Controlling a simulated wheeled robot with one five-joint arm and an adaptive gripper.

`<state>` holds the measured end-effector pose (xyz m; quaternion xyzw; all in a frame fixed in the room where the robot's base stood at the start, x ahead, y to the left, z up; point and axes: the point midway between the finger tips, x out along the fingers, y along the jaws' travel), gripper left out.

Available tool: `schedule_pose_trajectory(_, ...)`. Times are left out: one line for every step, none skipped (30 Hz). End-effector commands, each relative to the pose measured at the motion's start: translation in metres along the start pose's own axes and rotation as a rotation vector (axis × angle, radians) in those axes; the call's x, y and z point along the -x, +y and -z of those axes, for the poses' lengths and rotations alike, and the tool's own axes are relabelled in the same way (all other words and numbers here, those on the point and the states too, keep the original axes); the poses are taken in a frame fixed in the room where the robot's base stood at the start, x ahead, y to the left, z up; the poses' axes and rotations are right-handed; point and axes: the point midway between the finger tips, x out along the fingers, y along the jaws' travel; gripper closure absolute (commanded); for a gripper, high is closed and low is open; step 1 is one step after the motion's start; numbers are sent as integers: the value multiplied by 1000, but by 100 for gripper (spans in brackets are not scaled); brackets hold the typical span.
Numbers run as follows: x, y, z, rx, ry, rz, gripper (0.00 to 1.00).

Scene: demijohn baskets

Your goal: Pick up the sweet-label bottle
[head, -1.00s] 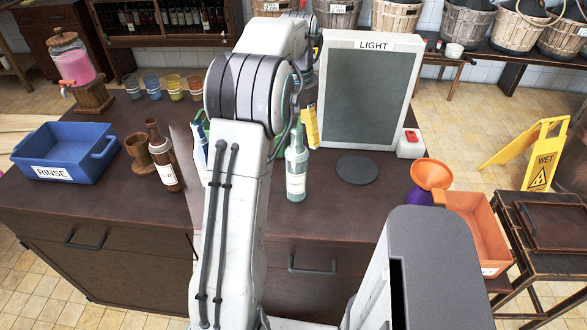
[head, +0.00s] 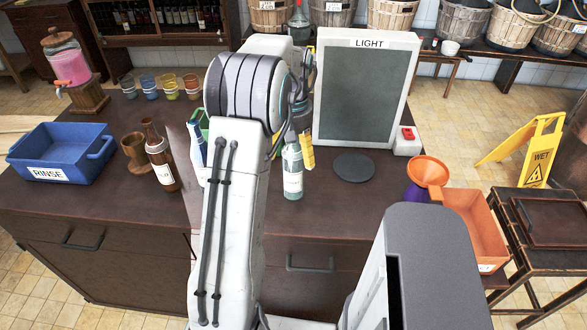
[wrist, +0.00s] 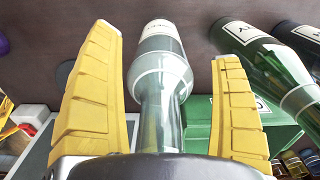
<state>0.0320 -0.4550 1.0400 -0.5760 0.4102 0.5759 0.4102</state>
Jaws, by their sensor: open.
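A pale, clear-green bottle (head: 293,183) with a white label stands upright on the dark counter. The label is too small to read, so I cannot tell whether it says sweet. My gripper (head: 297,140) is at the top of this bottle, partly hidden by my arm. In the wrist view the bottle (wrist: 160,72) lies between my two open yellow fingers (wrist: 168,50), its neck toward the palm. Gaps show on both sides of it. Two darker bottles, a green one (wrist: 268,65) and a near-black one (wrist: 300,38), are to its right in the wrist view.
A green labelled container (wrist: 200,118) is close beside the right finger. A light panel (head: 366,97) and a round dark disc (head: 354,168) are right of the bottle. A brown bottle (head: 160,160), a wooden cup (head: 138,153) and a blue rinse tub (head: 62,153) are left.

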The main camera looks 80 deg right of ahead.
Motion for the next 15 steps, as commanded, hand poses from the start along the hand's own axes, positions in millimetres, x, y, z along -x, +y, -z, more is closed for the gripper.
schedule_pose_trajectory(0, 0, 0, 0, 0, 0, 15)
schedule_pose_trajectory(0, 0, 0, 0, 0, 0, 18)
schedule_pose_trajectory(0, 0, 0, 0, 0, 0, 21)
schedule_pose_trajectory(0, 0, 0, 0, 0, 0, 24)
schedule_pose_trajectory(0, 0, 0, 0, 0, 0, 26)
schedule_pose_trajectory(0, 0, 0, 0, 0, 0, 30)
schedule_pose_trajectory(0, 0, 0, 0, 0, 0, 33)
schedule_pose_trajectory(0, 0, 0, 0, 0, 0, 35)
schedule_pose_trajectory(0, 0, 0, 0, 0, 0, 39)
schedule_pose_trajectory(0, 0, 0, 0, 0, 0, 42)
schedule_pose_trajectory(0, 0, 0, 0, 0, 0, 44)
schedule_pose_trajectory(0, 0, 0, 0, 0, 0, 48)
schedule_pose_trajectory(0, 0, 0, 0, 0, 0, 51)
schedule_pose_trajectory(0, 0, 0, 0, 0, 0, 53)
schedule_pose_trajectory(0, 0, 0, 0, 0, 0, 57)
